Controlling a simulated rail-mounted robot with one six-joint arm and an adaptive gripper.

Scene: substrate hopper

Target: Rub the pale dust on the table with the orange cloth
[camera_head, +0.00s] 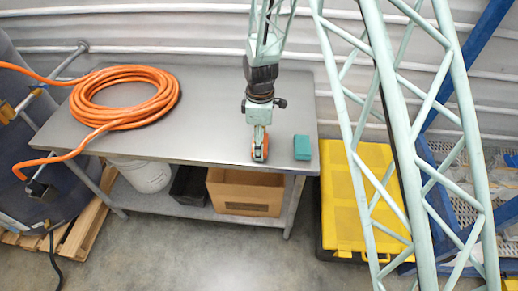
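My gripper (259,146) points down at the front edge of the grey metal table (215,105), right of its middle. A small orange piece, which looks like the orange cloth (260,155), is bunched at the fingertips, and the gripper appears shut on it. The cloth is at or just above the tabletop; I cannot tell whether it touches. I cannot make out any pale dust on the tabletop; it may be too faint or hidden behind my arm.
A teal block (302,147) stands right of my gripper near the front corner. A coiled orange hose (125,98) covers the table's left part and trails off left. A cardboard box (245,192) and a white bucket (146,175) sit below. A yellow-lidded bin (345,215) stands right.

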